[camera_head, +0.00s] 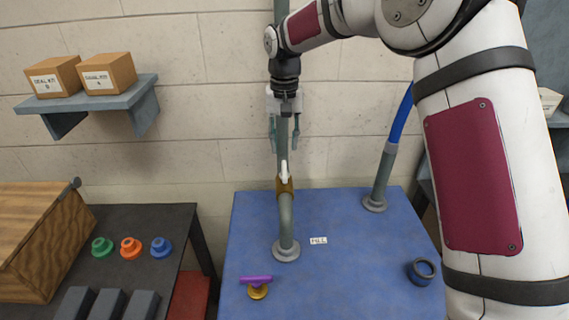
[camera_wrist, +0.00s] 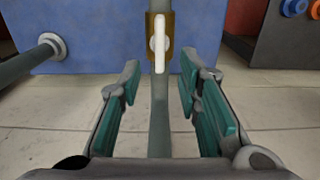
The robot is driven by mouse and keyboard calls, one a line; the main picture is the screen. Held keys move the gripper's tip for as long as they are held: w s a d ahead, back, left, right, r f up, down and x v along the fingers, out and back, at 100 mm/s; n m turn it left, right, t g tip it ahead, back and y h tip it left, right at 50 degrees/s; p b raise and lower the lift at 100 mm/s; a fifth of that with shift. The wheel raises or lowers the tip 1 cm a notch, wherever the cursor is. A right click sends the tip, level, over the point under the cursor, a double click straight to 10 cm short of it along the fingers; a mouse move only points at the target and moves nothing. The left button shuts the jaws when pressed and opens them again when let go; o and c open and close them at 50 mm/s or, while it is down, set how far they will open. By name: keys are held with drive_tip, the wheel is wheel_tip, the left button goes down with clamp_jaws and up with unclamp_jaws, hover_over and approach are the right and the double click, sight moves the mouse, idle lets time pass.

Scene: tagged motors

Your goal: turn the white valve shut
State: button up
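The white valve (camera_head: 284,172) is a slim handle on a brass body (camera_head: 286,188), set in the grey upright pipe (camera_head: 286,215). The handle lies along the pipe, not across it. In the wrist view the white handle (camera_wrist: 160,45) shows at top centre, beyond the fingertips. My gripper (camera_head: 283,143) is open and empty, fingers pointing down, a little above the handle in the head view. In the wrist view its teal-padded fingers (camera_wrist: 159,82) are wide apart on either side of the pipe's line. The gripper does not touch the handle. How far it stands from the pipe is unclear.
The pipe rises from a blue bench (camera_head: 330,285). A purple-handled valve (camera_head: 257,283) sits at the front left, a dark blue ring (camera_head: 422,271) at the right. A second pipe (camera_head: 381,180) with a blue upper part stands behind right. A shelf (camera_head: 95,101) holds two boxes.

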sight(284, 168)
wheel_tip(284, 168, down, 8)
drive_tip(key=shift+p, duration=0.6)
clamp_jaws()
